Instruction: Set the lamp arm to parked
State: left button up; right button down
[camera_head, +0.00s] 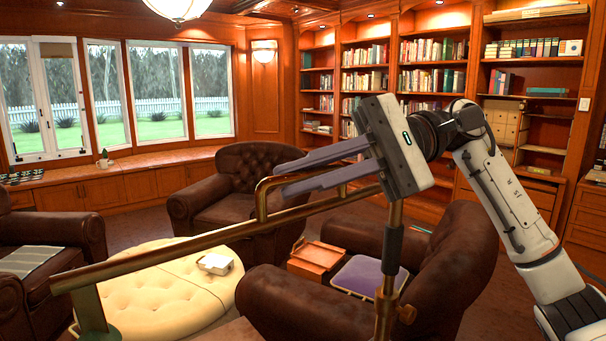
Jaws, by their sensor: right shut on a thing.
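The lamp arm (180,254) is a long brass bar crossing the foreground, from low at the left up to an upright brass pole (385,300) at the right. A raised brass handle (262,205) stands on the bar, and a green part (90,308) hangs at its left end. My right gripper (284,178) comes in from the right with its two grey fingers along the top of the handle, shut on it. The fingers hide part of the handle's top rail. My left gripper is not in view.
A cream tufted ottoman (165,290) carries a small white box (215,263). Brown leather armchairs (235,185) stand around it, one (450,255) close behind the pole. An orange-brown tray (318,256) lies near this chair. Bookshelves (420,80) line the back wall.

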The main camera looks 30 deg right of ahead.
jog(key=c, duration=2.1)
grip_release()
jog(key=b+v, duration=0.1)
jog(key=v, duration=0.9)
jog(key=shift+d, duration=0.2)
